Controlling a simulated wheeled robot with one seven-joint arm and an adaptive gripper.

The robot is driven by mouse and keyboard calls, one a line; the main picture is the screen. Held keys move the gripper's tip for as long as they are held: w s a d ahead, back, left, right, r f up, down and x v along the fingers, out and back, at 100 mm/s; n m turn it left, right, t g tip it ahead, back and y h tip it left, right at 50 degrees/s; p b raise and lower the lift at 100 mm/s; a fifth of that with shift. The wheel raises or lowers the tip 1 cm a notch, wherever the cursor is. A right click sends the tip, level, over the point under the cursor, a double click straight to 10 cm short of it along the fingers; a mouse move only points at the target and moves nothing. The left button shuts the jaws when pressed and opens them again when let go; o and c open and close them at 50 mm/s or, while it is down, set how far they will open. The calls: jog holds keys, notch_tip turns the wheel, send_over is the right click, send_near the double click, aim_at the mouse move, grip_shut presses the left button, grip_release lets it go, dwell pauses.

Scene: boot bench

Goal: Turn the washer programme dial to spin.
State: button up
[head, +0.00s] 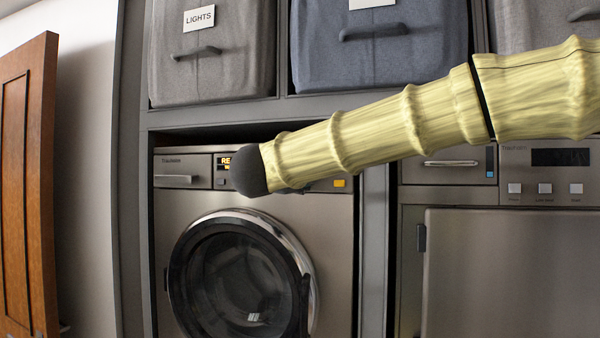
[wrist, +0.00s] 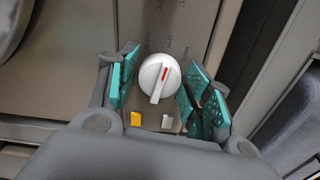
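The white washer programme dial (wrist: 155,83) shows in the wrist view, with a raised grip bar and a red mark tilted slightly right of picture-up. Small printed labels surround it, too small to read surely. My gripper (wrist: 165,84) is open, with its teal-padded fingers on either side of the dial and a visible gap on each side. I cannot tell how deep the fingertips reach. The washer (head: 176,222) stands below the shelves in the head view.
A yellow button (wrist: 136,118) and a grey button (wrist: 167,121) lie close to the dial. The washer's round door (head: 240,275) looks shut. A second appliance (head: 500,260) stands at right. Fabric bins (head: 212,75) fill the shelf above. A wooden door (head: 28,190) is at far left.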

jog(key=shift+o, duration=0.5)
jog(key=shift+s, duration=0.1)
jog(key=v, duration=1.1)
jog(key=shift+s, duration=0.35)
jog(key=shift+a, duration=0.15)
